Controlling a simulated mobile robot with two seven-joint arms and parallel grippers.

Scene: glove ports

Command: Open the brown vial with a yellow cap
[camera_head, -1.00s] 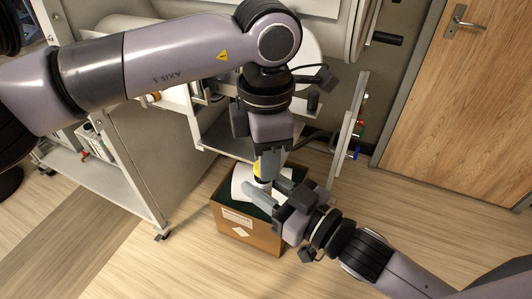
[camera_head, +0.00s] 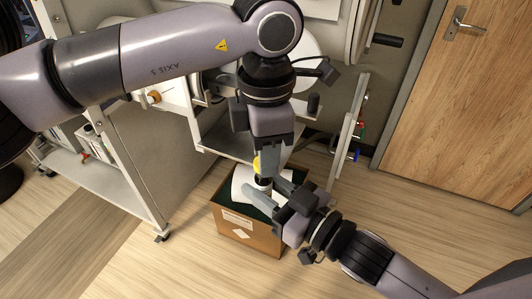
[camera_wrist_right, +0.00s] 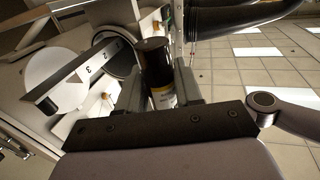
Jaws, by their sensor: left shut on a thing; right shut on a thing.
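The brown vial (camera_head: 263,184) is held upright or nearly so by my right gripper (camera_head: 270,190). In the right wrist view the brown vial (camera_wrist_right: 158,65) stands between the two fingers, with a pale label low on it and a dark top without yellow on it. The yellow cap (camera_head: 256,164) is at the fingertips of my left gripper (camera_head: 263,162), which points down above the vial. The cap appears apart from the vial, a little above it. The left fingers partly hide the cap.
A cardboard box (camera_head: 248,233) with a dark green inside and a white piece in it stands on the floor below the grippers. A shelf frame (camera_head: 215,140) is behind. A wooden door (camera_head: 470,110) is at the right. The floor in front is clear.

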